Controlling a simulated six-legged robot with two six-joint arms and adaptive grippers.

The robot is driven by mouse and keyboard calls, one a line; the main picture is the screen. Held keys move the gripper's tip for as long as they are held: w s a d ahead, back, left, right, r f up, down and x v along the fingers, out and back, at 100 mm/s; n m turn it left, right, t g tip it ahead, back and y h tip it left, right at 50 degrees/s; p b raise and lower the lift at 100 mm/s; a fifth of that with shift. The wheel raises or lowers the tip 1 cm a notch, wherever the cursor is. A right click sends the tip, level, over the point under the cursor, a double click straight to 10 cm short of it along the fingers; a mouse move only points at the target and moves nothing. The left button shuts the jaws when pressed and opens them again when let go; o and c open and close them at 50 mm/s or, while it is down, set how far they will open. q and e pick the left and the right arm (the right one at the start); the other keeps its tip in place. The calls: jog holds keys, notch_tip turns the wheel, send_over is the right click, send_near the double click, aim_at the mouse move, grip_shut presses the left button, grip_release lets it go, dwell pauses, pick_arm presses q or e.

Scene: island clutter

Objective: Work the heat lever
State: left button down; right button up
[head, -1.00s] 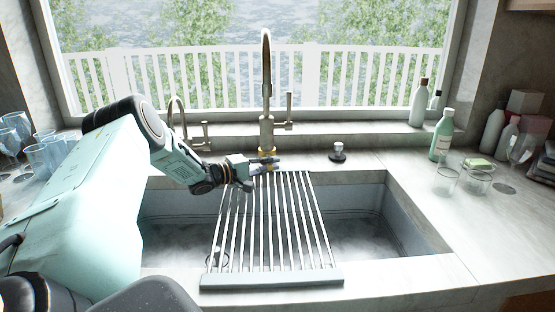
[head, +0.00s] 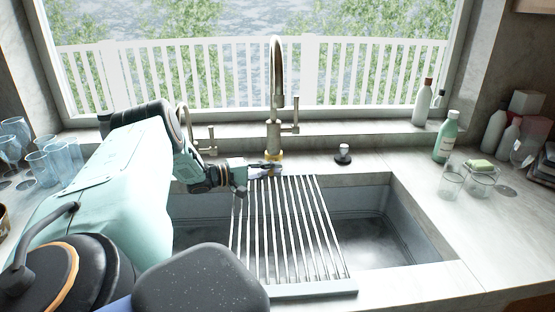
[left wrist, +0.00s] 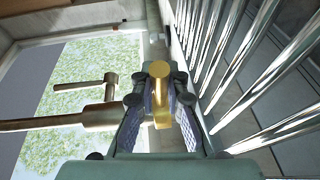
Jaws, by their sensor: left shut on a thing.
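The tall brushed-metal tap (head: 276,110) stands behind the sink, with a side handle (head: 291,128) on its right. A gold-coloured collar (head: 274,155) is at its base. My left gripper (head: 272,168) reaches in from the left, low against the tap base. In the left wrist view its fingers (left wrist: 160,80) are shut on a gold lever (left wrist: 161,100), which stands between the pads. The tap's metal body (left wrist: 60,123) runs along the left there. The fingers hide part of the lever. My right gripper is not in view.
A slatted drying rack (head: 300,289) lies across the sink (head: 400,225), just right of and below the gripper. Glasses (head: 50,160) stand on the left counter. Bottles (head: 446,135) and tumblers (head: 451,182) are on the right. A small black knob (head: 343,153) sits right of the tap.

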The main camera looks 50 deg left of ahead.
pick_arm(q)
jog(key=shift+s+a+r+m+h+b, duration=0.2)
jog(key=shift+a+m+h+b, duration=0.2)
jog(key=shift+a+h+b, duration=0.15)
jog(key=shift+s+a+f+m+g+h+b, duration=0.15)
jog(key=shift+m+g+h+b, duration=0.15)
jog(key=shift+g+h+b, duration=0.25)
jog(key=shift+s+a+m+h+b, duration=0.2)
jog(key=shift+m+h+b, duration=0.25)
jog(key=shift+b, duration=0.55)
jog(key=b, duration=0.2)
jog(key=m+g+h+b, duration=0.1)
jog(key=b, duration=0.2)
jog(key=shift+s+a+h, duration=0.25)
jog(key=shift+a, duration=0.15)
jog(key=shift+s+a+m+g+h+b, duration=0.2)
jog(key=shift+m+h+b, duration=0.25)
jog(key=shift+b, duration=1)
jog(key=c, duration=1.3)
grip_release()
jog(key=shift+d, duration=0.15)
jog(key=shift+c, duration=0.2)
jog(key=shift+g, duration=0.25)
